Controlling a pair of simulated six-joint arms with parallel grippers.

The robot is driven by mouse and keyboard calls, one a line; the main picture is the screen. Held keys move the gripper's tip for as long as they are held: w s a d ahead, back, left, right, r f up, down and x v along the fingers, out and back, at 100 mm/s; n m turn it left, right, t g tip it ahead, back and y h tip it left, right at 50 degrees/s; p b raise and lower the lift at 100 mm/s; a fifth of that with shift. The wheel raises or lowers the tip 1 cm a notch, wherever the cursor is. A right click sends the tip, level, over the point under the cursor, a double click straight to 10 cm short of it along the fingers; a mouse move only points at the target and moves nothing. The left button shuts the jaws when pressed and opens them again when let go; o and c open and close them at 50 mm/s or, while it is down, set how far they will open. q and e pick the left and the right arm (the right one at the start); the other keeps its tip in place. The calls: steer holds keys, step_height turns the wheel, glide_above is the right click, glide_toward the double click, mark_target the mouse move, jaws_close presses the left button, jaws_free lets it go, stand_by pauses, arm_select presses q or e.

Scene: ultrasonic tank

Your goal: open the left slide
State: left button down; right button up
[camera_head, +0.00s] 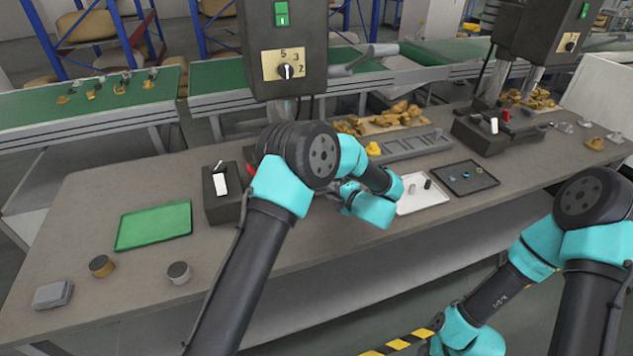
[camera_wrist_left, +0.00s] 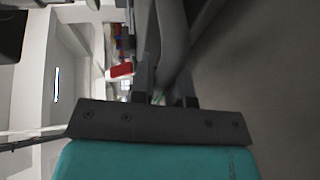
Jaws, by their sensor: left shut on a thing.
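My left arm bends over the dark base of the left machine (camera_head: 222,192), which carries a white switch. Its wrist hangs right of the base, and its fingertips are hidden behind the arm links. In the left wrist view, my left gripper (camera_wrist_left: 166,98) is shut on a dark grey part (camera_wrist_left: 172,45) that runs away from the fingers. I cannot tell whether this part is the left slide. A red piece (camera_wrist_left: 122,70) shows just left of the fingers. My right arm reaches down at the lower right, its gripper outside the picture.
A green tray (camera_head: 153,226), two small cylinders and a grey block lie at the left of the bench. A white tray (camera_head: 421,198) and a black tray (camera_head: 464,181) lie right of the wrist. A grey slotted rack (camera_head: 412,146) stands behind them. The bench front edge is clear.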

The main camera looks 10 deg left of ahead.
arm_select(q)
steer(key=s+d, duration=0.7)
steer(key=s, duration=0.3)
steer(key=shift+s, duration=0.35)
steer(key=c, duration=1.1)
jaws_free()
steer(key=v, duration=0.7)
steer(key=shift+d, duration=0.2)
steer(key=shift+s, duration=0.15)
